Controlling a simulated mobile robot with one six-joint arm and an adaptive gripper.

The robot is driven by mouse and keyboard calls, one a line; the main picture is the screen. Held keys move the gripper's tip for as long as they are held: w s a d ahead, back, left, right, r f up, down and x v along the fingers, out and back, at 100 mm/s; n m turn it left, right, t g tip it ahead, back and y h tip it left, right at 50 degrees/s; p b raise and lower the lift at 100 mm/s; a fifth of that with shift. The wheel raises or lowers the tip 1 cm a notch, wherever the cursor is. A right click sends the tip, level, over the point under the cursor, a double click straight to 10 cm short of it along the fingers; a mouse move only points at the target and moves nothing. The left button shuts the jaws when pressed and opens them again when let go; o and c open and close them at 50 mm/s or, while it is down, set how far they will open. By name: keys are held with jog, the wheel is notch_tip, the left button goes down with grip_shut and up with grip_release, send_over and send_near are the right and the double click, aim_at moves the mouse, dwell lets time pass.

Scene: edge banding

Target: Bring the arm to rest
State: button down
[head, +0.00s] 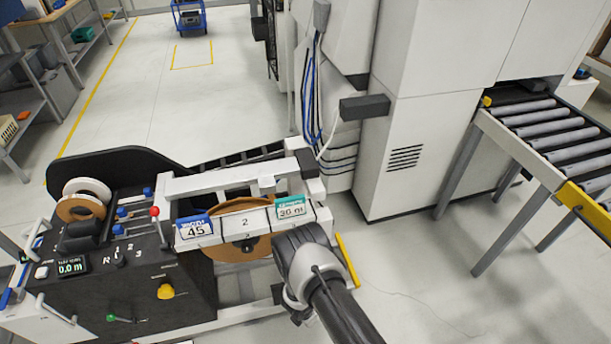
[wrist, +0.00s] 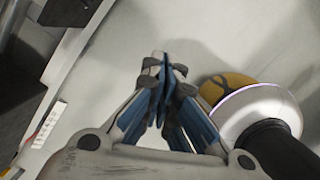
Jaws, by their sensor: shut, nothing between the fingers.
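My arm reaches up from the bottom of the head view, and its dark wrist (head: 305,250) is in front of the right end of the edge banding machine's white rail. The fingers are hidden in that view. In the wrist view my gripper (wrist: 163,62) is shut, with its blue-padded fingers together and nothing between them. A pale grey surface lies behind the fingers. I cannot tell whether the gripper touches anything.
The banding unit (head: 165,290) has a black panel with knobs, a tape roll (head: 80,208) and cards reading 45 (head: 195,230) and 30 m (head: 291,209). A white cabinet (head: 425,120) and a roller conveyor (head: 550,130) stand to the right. Open floor (head: 190,105) lies behind.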

jog(key=w+d+r+m+t+h, duration=0.1)
jog(key=w+r+m, duration=0.2)
jog(key=w+r, duration=0.55)
jog(key=w+d+r+m+t, duration=0.1)
jog(key=w+r+m, duration=0.2)
jog(key=w+r, duration=0.55)
jog(key=s+d+r+m+t+h+b, duration=0.1)
jog(key=d+r+m, duration=0.25)
jog(key=r, duration=0.85)
jog(key=d+r+m+h+b, duration=0.1)
jog(key=d+r+m, duration=0.25)
jog(key=r, duration=0.85)
jog(key=s+d+r+m+b, duration=0.1)
jog(key=s+d+r+m, duration=0.3)
jog(key=s+r, duration=0.4)
jog(key=s+d+r+m, duration=0.3)
jog(key=s+d+r, duration=0.15)
jog(key=r, duration=0.45)
jog(key=s+a+r+m+y, duration=0.1)
jog(key=s+m, duration=0.1)
jog(key=s, duration=0.5)
jog(key=s+a+r+m+y+b, duration=0.1)
jog(key=s+a+m+y, duration=0.1)
jog(key=s, duration=0.5)
jog(key=s+a+r+m+y, duration=0.1)
jog(key=s+r+m, duration=0.1)
jog(key=s, duration=0.5)
jog(key=shift+a+m+y, duration=0.3)
jog(key=shift+a, duration=0.1)
jog(key=shift+a+r, duration=0.1)
